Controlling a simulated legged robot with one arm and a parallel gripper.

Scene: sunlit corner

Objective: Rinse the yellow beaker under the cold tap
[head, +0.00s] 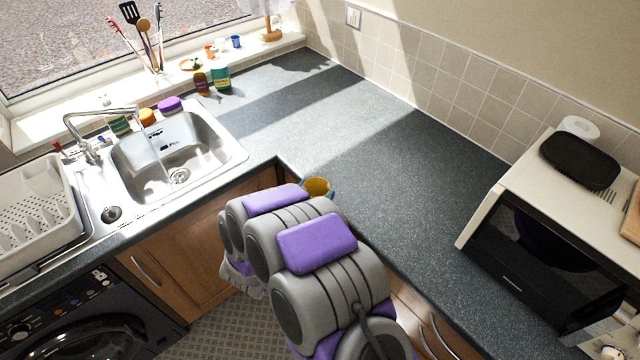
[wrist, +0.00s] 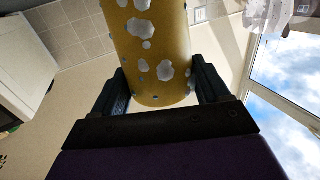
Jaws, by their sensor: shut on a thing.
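The yellow beaker (wrist: 150,45) is between the two dark fingers of my gripper (wrist: 160,90) in the wrist view. Pale grey patches and small bluish spots mark its side. My gripper is shut on the beaker. The tap (head: 100,118) arches over the steel sink (head: 213,130) at the left.
A white dish rack (head: 40,215) stands left of the sink. The dark worktop (head: 400,150) is clear in the middle. A microwave (head: 550,230) stands at the right.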

